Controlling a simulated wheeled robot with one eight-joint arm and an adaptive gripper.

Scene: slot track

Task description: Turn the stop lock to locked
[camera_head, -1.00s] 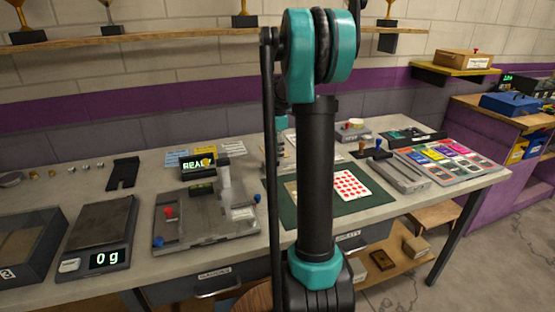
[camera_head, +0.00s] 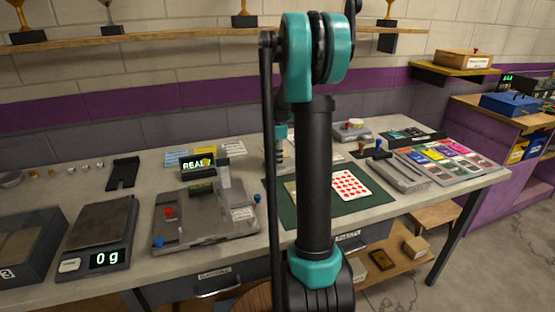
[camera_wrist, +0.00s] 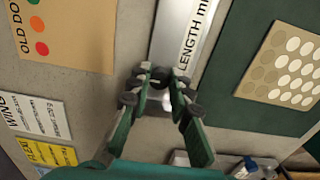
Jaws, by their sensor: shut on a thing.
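A pale metal slide with the lettering "LENGTH mm" (camera_wrist: 192,35) runs down from the top of the wrist view. My gripper (camera_wrist: 160,78) is at its lower end, its green fingers with dark pads closed around a small dark knob, which I take to be the stop lock (camera_wrist: 158,73). The fingers cover most of the knob, and I cannot read which way it is turned. In the head view my gripper (camera_head: 281,155) shows only in part, low over the bench behind my arm.
The green mat (camera_wrist: 230,95) with a dotted card (camera_wrist: 285,65) lies right of the slide. A brown "OLD DO…" card (camera_wrist: 80,40) lies left. A scale (camera_head: 100,235) and a grey fixture (camera_head: 200,230) stand on the bench at left, a coloured tray (camera_head: 450,155) at right.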

